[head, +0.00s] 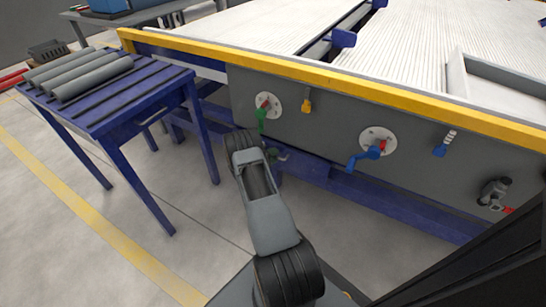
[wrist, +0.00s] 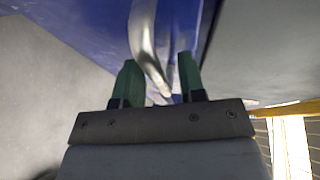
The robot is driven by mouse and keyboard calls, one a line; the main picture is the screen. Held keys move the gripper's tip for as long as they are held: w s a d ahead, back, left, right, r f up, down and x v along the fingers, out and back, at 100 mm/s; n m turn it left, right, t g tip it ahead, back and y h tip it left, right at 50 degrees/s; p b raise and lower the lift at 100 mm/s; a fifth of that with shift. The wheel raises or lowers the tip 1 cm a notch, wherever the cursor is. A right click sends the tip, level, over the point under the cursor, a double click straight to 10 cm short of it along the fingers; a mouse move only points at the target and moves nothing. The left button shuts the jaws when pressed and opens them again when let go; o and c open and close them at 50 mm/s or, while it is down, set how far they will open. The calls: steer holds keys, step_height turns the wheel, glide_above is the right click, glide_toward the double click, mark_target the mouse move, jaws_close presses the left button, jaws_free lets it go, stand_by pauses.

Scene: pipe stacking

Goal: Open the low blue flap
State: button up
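A low blue panel (head: 400,205) runs along the bottom of the grey machine front in the head view; I take it to be the flap. In the wrist view a blue surface (wrist: 85,28) fills the upper left, with a curved silver handle (wrist: 142,35) on it. My gripper (wrist: 158,60) has its two green fingers apart, one on each side of the handle, with visible gaps. I cannot tell whether either finger touches it. In the head view my gripper (head: 278,154) is small and partly hidden by my arm, beside the blue panel.
A blue table (head: 130,118) with grey pipes (head: 92,77) stands at left. Floor between is clear.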

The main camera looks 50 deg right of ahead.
jaws_close()
stand_by(0.3)
steer(key=shift+a+f, duration=0.1)
steer(key=shift+a, duration=0.05)
